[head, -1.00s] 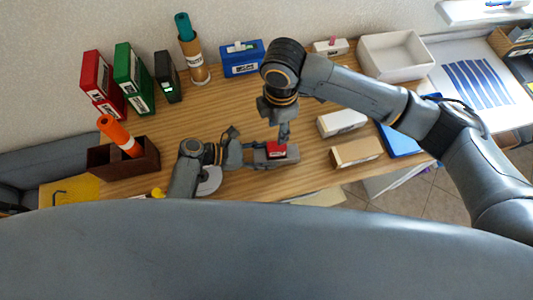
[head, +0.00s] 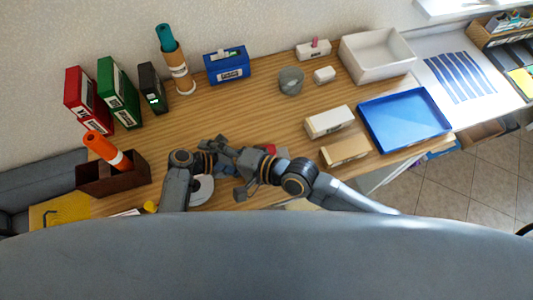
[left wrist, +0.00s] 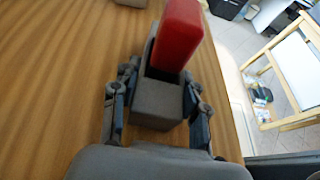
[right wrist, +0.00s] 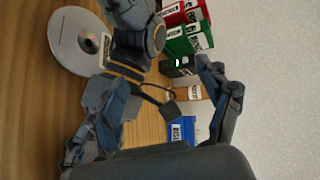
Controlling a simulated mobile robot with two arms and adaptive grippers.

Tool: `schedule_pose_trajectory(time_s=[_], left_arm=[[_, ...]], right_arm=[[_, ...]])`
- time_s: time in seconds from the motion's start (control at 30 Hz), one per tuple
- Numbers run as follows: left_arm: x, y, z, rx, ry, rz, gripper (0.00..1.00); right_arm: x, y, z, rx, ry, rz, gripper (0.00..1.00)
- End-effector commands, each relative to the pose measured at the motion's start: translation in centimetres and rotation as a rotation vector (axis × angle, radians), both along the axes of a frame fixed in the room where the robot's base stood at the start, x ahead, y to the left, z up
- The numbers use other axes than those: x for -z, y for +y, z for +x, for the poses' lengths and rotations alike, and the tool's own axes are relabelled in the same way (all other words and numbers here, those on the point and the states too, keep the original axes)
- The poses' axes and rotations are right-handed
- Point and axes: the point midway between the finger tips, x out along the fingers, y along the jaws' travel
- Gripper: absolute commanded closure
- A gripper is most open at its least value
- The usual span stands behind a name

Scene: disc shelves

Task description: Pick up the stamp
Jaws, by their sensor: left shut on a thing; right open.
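A red block, which looks like the stamp (left wrist: 180,35), stands in a small grey holder (left wrist: 157,107) in the left wrist view. My left gripper (left wrist: 158,85) is shut on the grey holder, a finger on each side. In the head view only a bit of the red stamp (head: 270,148) shows behind my right arm; the holder is mostly hidden. My right gripper (head: 238,170) is above the left one, left of the stamp. In the right wrist view it is open (right wrist: 155,90) and empty, with my left arm ahead of it.
A white box (head: 329,121) and a tan box (head: 345,149) lie to the right, beside a blue tray (head: 405,120). A disc (right wrist: 75,40) lies near my left arm. A grey cup (head: 291,80) stands behind. The table's middle is clear.

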Motion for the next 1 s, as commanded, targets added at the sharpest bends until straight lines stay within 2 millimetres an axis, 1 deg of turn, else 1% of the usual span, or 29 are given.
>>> schedule_pose_trajectory(time_s=[0.03, 0.17, 0.27, 0.4, 0.53, 0.63, 0.7, 0.77, 0.87, 1.0], left_arm=[[0.1, 0.0, 0.0, 0.0, 0.001, 0.002, 0.87], [0.1, 0.0, 0.0, 0.0, 0.001, 0.002, 0.87], [0.1, 0.0, 0.0, 0.001, 0.002, 0.002, 0.87], [0.1, 0.0, 0.0, 0.001, 0.002, 0.002, 0.87], [0.1, 0.0, 0.0, 0.001, 0.002, 0.002, 0.87], [0.1, 0.0, -0.1, 0.001, 0.002, 0.002, 0.87], [0.1, 0.0, -0.1, 0.001, 0.002, 0.002, 0.87], [0.1, 0.0, -0.1, 0.001, 0.002, 0.002, 0.87], [0.1, 0.0, -0.1, 0.001, 0.001, 0.001, 0.87], [0.1, 0.0, -0.1, 0.001, 0.001, 0.001, 0.87]], right_arm=[[0.4, -0.4, -0.3, 0.092, 0.103, 0.099, 0.23], [1.1, -1.8, -0.3, 0.325, 0.341, 0.379, 0.23], [2.2, -3.8, -0.6, 0.494, 0.5, 0.593, 0.23], [4.2, -7.6, -1.8, 0.712, 0.671, 0.886, 0.23], [5.9, -11.0, -3.6, 0.868, 0.759, 1.11, 0.23], [6.9, -13.0, -4.9, 0.949, 0.786, 1.228, 0.23], [7.4, -14.0, -5.6, 0.987, 0.795, 1.285, 0.23], [7.7, -14.6, -5.9, 1.008, 0.797, 1.316, 0.23], [7.8, -14.8, -5.4, 1.022, 0.795, 1.342, 0.23], [7.8, -14.3, -2.9, 1.022, 0.794, 1.346, 0.23]])
